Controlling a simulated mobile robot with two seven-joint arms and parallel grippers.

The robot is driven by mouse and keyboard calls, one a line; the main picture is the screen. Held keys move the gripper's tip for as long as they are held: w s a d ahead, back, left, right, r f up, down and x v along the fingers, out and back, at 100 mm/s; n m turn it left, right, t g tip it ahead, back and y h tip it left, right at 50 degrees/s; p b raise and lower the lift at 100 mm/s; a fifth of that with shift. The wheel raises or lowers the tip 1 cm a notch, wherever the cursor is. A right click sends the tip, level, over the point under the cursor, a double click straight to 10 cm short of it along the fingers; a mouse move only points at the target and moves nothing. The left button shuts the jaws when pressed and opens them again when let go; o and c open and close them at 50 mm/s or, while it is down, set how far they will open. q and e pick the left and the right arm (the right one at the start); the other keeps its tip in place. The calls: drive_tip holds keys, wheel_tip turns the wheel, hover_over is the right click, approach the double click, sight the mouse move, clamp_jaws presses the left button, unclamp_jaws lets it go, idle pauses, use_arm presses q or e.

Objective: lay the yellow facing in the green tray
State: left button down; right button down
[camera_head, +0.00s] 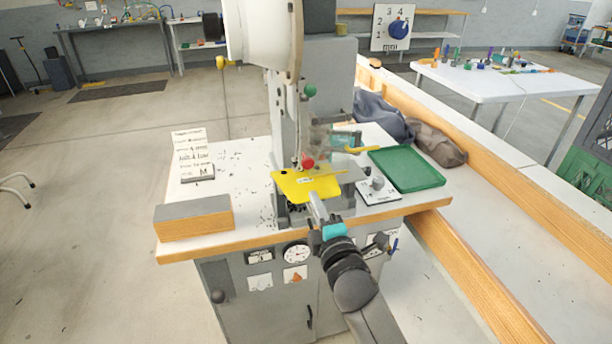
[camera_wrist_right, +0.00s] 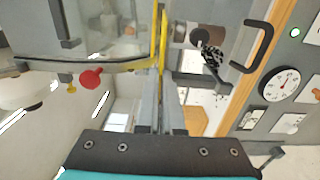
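The yellow facing (camera_head: 300,186) is a thin flat sheet at the front of the press, above the table's front edge. My right gripper (camera_head: 318,207) reaches up from the lower right and meets the facing's near edge. In the right wrist view the facing (camera_wrist_right: 163,42) shows edge-on, pinched between the two fingers (camera_wrist_right: 160,112). The green tray (camera_head: 408,168) lies on the table right of the press and is empty. My left gripper is not in view.
The grey press (camera_head: 310,110) with a red knob (camera_head: 308,162) stands right behind the facing. A wood-edged block (camera_head: 194,218) and a lettered sign (camera_head: 190,153) stand at the left.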

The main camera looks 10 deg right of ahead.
drive_tip(key=s+p, duration=0.2)
drive_tip(key=s, duration=1)
drive_tip(key=shift+s+d+p, duration=0.25)
drive_tip(key=shift+p, duration=0.1)
idle(0.4)
drive_tip(key=s+r+b, duration=0.3)
drive_tip(key=s+b, duration=0.2)
drive_tip(key=s, duration=0.1)
drive_tip(key=shift+s+d+r+h, duration=0.2)
drive_tip(key=shift+s+h, duration=0.1)
drive_tip(key=shift+s, duration=0.1)
idle(1.4)
